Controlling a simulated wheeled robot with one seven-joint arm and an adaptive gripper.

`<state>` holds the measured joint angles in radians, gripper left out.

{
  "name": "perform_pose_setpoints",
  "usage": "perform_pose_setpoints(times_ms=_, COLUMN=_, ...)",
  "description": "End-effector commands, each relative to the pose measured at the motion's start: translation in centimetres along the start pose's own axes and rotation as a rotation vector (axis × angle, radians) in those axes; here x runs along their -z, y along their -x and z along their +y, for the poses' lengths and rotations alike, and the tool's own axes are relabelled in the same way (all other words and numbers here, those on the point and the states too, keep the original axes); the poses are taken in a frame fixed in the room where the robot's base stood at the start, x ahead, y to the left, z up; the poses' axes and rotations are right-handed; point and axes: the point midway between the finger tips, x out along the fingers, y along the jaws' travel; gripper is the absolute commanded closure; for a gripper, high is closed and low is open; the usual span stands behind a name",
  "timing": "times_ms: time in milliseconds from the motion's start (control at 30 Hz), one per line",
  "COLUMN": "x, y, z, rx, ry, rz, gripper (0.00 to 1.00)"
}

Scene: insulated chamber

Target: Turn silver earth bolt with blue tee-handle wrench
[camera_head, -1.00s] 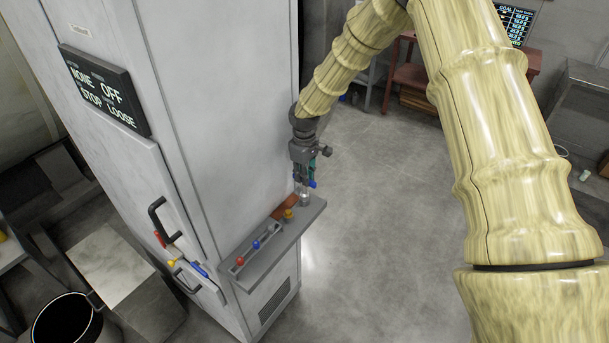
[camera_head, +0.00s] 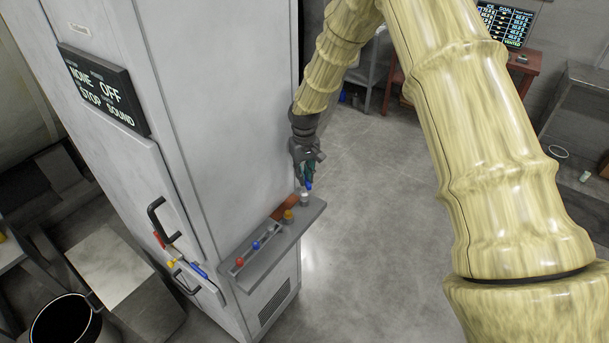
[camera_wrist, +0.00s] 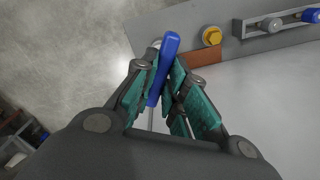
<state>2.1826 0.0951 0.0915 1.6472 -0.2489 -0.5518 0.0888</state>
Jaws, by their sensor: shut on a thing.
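My gripper (camera_head: 307,178) points down over the far end of the grey shelf on the cabinet's side. Its teal-padded fingers are shut on the blue tee-handle wrench (camera_head: 309,186). In the wrist view the blue handle bar (camera_wrist: 165,62) sits between the fingertips, with a thin pale shaft below it. The silver earth bolt (camera_head: 304,199) stands on the shelf just under the wrench. In the wrist view only a bit of silver shows behind the handle. I cannot tell whether the wrench is seated on the bolt. The cabinet's panel (camera_head: 102,90) reads SOUND at lower right.
The grey shelf (camera_head: 240,275) also bears a yellow bolt (camera_head: 289,215), a brown block (camera_head: 284,205) and a rack with blue-topped (camera_head: 256,245) and red-topped (camera_head: 240,261) pieces. The tall cabinet (camera_head: 230,110) stands close on the left. The floor right of the shelf is clear.

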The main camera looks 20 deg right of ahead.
Motion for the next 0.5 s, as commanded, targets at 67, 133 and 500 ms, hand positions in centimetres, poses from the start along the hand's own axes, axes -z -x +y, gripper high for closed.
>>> perform_pose_setpoints(times_ms=67, x=0.0, y=0.4, z=0.0, rx=0.0, ry=0.0, rz=0.0, gripper=1.0)
perform_pose_setpoints(times_ms=133, x=0.0, y=0.7, z=0.0, rx=0.0, ry=0.0, rz=0.0, gripper=1.0)
perform_pose_setpoints(times_ms=500, x=0.0, y=2.1, z=0.0, rx=0.0, ry=0.001, rz=0.0, gripper=1.0)
